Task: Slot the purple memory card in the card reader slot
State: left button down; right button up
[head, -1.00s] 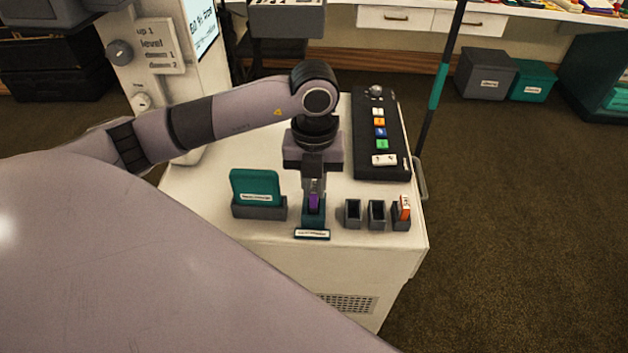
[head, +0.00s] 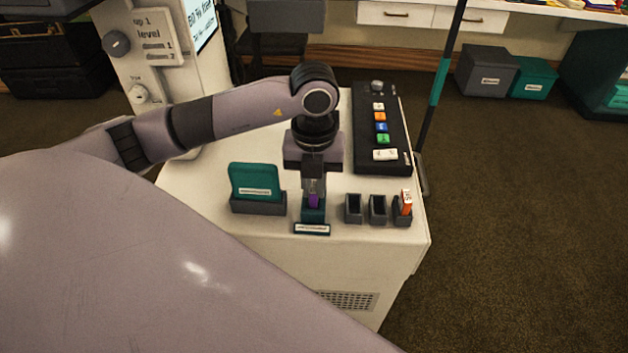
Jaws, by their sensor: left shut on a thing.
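My left gripper (head: 314,188) points down over the front of the white cabinet top and is shut on the purple memory card (head: 313,201). The card is upright, and its lower end meets the teal card reader (head: 313,215) beneath it. Only a small part of the card shows between the fingers and the reader. How deep it sits in the slot cannot be told. The reader has a white label at its front. My right gripper is not in view.
Right of the reader stand two empty dark holders (head: 354,208) and one with an orange-and-white card (head: 405,202). Left is a teal card in a grey stand (head: 255,184). A black button panel (head: 381,128) lies behind. The cabinet top's (head: 345,232) front edge is close.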

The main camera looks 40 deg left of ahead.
pick_arm(q)
jog(key=shift+f, duration=0.25)
jog(key=c, duration=1)
grip_release()
jog(key=shift+c, duration=0.2)
jog(key=shift+r, duration=0.15)
jog(key=shift+r+p, duration=2.6)
jog(key=shift+r, duration=0.85)
